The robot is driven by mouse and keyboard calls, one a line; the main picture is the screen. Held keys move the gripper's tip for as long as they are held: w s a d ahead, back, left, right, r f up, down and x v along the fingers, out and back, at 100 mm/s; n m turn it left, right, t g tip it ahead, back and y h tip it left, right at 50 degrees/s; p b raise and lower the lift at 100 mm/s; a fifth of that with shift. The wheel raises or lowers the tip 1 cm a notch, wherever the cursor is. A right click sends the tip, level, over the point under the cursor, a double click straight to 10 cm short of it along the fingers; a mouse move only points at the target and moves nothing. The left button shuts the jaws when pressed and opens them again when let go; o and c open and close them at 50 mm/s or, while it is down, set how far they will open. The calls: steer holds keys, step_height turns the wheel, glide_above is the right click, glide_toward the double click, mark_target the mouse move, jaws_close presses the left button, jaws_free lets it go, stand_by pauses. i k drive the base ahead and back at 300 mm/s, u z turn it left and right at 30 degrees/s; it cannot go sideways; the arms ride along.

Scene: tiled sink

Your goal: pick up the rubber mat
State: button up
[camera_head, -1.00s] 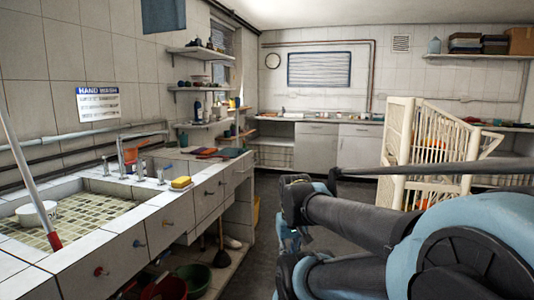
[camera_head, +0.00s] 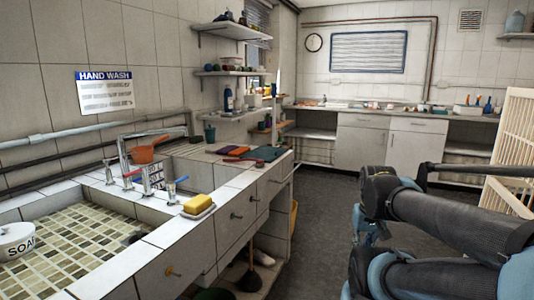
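The arm at the right is mine, folded, with dark links and blue joints. My gripper's fingertips do not show, and nothing held is visible.
The tiled sink (camera_head: 75,241) holds a white soap bowl (camera_head: 16,241). A yellow sponge (camera_head: 198,204) sits on its edge, near the taps (camera_head: 146,180). A cream rack (camera_head: 512,130) stands at the right. The dark floor (camera_head: 316,220) between is clear.

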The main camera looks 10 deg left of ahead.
mark_target(269, 155)
steer(key=u, duration=0.25)
steer(key=i, duration=1)
steer(key=u, duration=0.4)
